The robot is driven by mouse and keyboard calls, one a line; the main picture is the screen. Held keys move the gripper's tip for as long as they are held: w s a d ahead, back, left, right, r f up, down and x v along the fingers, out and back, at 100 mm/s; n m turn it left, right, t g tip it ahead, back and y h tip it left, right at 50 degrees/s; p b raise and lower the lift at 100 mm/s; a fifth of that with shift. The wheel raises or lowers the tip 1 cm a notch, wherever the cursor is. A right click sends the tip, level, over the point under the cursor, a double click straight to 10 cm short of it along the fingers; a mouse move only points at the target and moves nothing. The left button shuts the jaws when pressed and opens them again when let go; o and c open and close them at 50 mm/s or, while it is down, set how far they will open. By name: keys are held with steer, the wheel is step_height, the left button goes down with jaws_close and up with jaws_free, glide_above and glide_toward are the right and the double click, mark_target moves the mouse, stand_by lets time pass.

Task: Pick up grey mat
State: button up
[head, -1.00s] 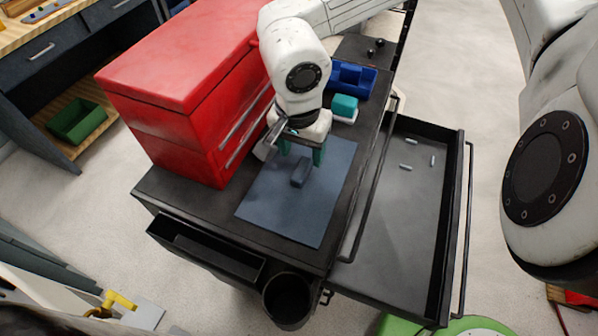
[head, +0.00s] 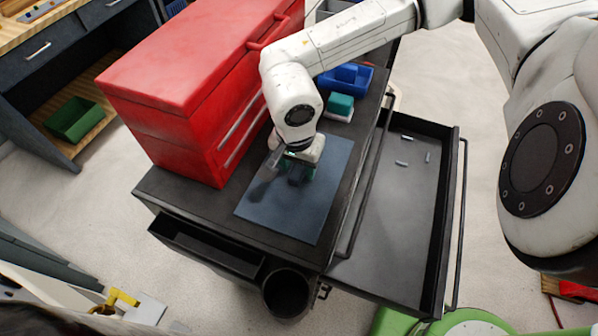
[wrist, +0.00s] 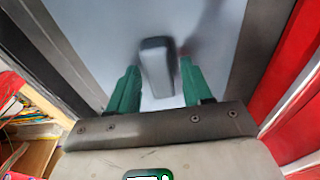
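The mat (head: 318,205) is a flat blue-grey sheet on top of the black cart, beside the red toolbox. It also fills most of the upper wrist view (wrist: 215,80). A small dark grey block (wrist: 156,62) lies on the mat. My gripper (head: 296,174) is low over the mat's middle, pointing down. In the wrist view its two green fingers (wrist: 159,68) are apart, one on each side of the block, with gaps showing. In the head view the gripper mostly hides the block. I cannot tell whether the fingertips touch the mat.
The red toolbox (head: 185,95) stands close on the left. A blue bin (head: 350,77) and a teal-and-white sponge-like block (head: 340,106) sit behind the mat. An open drawer (head: 390,225) on the right holds three small rods (head: 405,138). A black cup holder (head: 287,295) hangs in front.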

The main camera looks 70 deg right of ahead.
mark_target(300, 167)
jaws_close()
steer(key=shift+r, duration=0.1)
stand_by(0.3)
steer(key=shift+r, duration=0.45)
step_height(300, 167, up, 2)
steer(key=shift+r+b, duration=0.2)
steer(key=shift+b, duration=0.1)
steer(key=s+r+p, duration=0.3)
steer(key=s+r, duration=0.6)
steer(key=s, duration=0.4)
steer(key=shift+s+d+r+p, duration=0.25)
steer(key=shift+s+r+p, duration=0.05)
steer(key=shift+s+p, duration=0.1)
